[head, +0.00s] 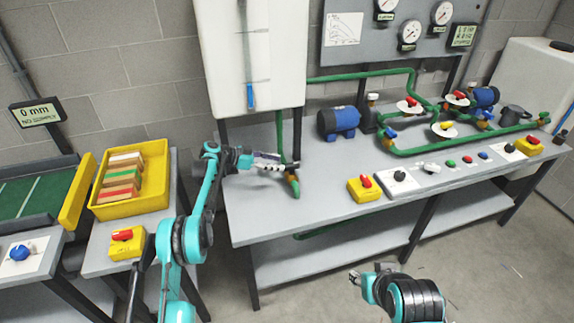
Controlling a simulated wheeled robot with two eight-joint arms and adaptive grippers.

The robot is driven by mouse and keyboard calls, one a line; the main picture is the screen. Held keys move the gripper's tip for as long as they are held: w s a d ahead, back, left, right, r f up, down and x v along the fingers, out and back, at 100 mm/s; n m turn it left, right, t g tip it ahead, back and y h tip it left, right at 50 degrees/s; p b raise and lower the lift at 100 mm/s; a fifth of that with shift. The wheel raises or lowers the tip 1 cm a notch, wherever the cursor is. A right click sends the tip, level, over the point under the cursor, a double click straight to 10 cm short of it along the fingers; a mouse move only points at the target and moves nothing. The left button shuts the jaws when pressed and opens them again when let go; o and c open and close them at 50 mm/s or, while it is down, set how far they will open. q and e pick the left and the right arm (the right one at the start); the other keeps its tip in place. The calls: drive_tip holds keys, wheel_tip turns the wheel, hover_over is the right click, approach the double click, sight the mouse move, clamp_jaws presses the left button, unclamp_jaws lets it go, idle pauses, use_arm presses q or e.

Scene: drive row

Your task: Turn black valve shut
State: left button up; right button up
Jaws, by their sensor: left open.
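My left gripper (272,162) is open over the left end of the workbench. Its fingertips point right, at the foot of the green pipe coming down from the white tank. A brass-and-green pipe fitting (294,186) sits just beyond and below the fingertips. The black valve handle cannot be made out clearly; the fingers cover that spot in part. Whether the fingers touch the fitting cannot be told. My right gripper (355,276) is low in front of the bench, away from the pipework, and too small to read.
The white tank (232,60) stands above the bench's left end. A blue motor (339,122) and green pipes with red, yellow and blue handles stand to the right. A yellow switch box (365,188) and black knob (400,176) line the front edge. A yellow bin (154,182) stands left.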

use_arm(q)
drive_tip(key=v, duration=0.4)
drive_tip(key=shift+s+a+r, duration=0.1)
drive_tip(key=shift+a, duration=0.3)
drive_tip(key=shift+r, duration=0.1)
drive_tip(key=s+r+n+t+y, duration=0.1)
drive_tip(key=s+r+n+y, duration=0.3)
drive_tip(key=s+r, duration=0.5)
drive_tip(key=s+r+n+y, duration=0.3)
drive_tip(key=s+r+n, duration=0.15)
drive_tip(key=s, duration=0.85)
drive_tip(key=s+a+f+n+y, duration=0.2)
drive_tip(key=s, duration=0.6)
drive_tip(key=s+a+f+n+t+y, duration=0.1)
drive_tip(key=s+a+f+n+y, duration=0.1)
drive_tip(key=s, duration=0.7)
drive_tip(key=s+a+f+n+t+y, duration=0.1)
drive_tip(key=s+a+f+n, duration=0.1)
drive_tip(key=s, duration=0.7)
drive_tip(key=shift+a+f+y, duration=0.4)
drive_tip(key=shift+a+f, duration=0.25)
drive_tip(key=shift+f, duration=0.3)
